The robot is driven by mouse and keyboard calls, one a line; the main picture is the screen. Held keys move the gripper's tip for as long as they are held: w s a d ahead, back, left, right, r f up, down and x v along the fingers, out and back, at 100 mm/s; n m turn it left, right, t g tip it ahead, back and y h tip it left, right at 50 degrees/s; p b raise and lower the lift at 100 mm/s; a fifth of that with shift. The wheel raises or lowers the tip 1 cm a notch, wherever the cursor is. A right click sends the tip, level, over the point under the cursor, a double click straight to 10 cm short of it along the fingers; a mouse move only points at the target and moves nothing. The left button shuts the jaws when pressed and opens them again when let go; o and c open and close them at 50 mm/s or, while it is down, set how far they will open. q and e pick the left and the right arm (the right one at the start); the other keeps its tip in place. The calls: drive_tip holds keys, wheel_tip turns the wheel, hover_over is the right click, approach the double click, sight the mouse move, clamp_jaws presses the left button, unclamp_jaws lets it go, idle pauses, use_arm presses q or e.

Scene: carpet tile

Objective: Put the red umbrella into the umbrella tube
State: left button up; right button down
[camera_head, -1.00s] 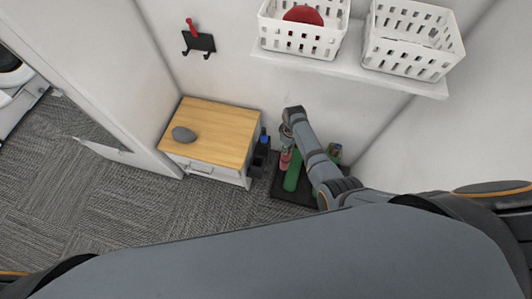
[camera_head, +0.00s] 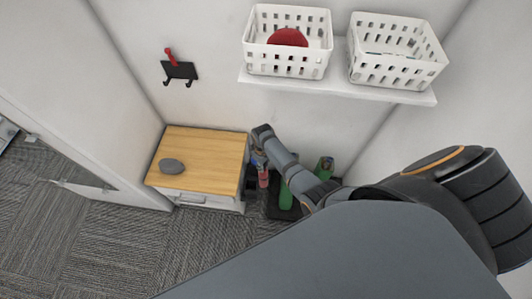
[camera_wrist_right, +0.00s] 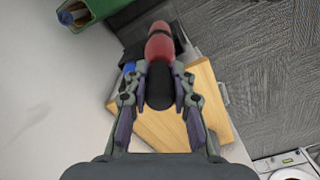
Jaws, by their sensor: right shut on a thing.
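The red umbrella (camera_wrist_right: 160,46) has a dark handle end, and my right gripper (camera_wrist_right: 158,86) is shut on it. In the head view the umbrella (camera_head: 263,178) hangs below my right gripper (camera_head: 259,158), close to the right side of the wooden-topped cabinet. A dark upright holder, which looks like the umbrella tube (camera_head: 249,184), stands against that side, partly hidden. In the wrist view something dark with a blue part (camera_wrist_right: 129,68) lies behind the umbrella. I cannot tell whether the umbrella's far end is inside the tube. My left gripper is not in view.
The cabinet (camera_head: 212,150) carries a grey stone (camera_head: 171,166). Green objects (camera_head: 285,196) stand on a black floor tray (camera_head: 276,209) to the right. A shelf (camera_head: 337,84) with two white baskets is above, and a wall hook (camera_head: 180,70) is at left. Carpet is clear in front.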

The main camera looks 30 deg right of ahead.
drive_tip(key=shift+w+a+f+b, duration=0.55)
drive_tip(key=shift+w+a+b, duration=1.35)
drive_tip(key=shift+a, duration=0.9)
wheel_tip(320, 180, down, 14)
drive_tip(key=b, duration=1.1)
drive_tip(key=shift+f+b, duration=0.2)
drive_tip(key=shift+b, duration=0.2)
drive_tip(key=c, duration=1.1)
unclamp_jaws()
drive_tip(key=shift+o, duration=0.2)
wheel_tip(320, 180, up, 12)
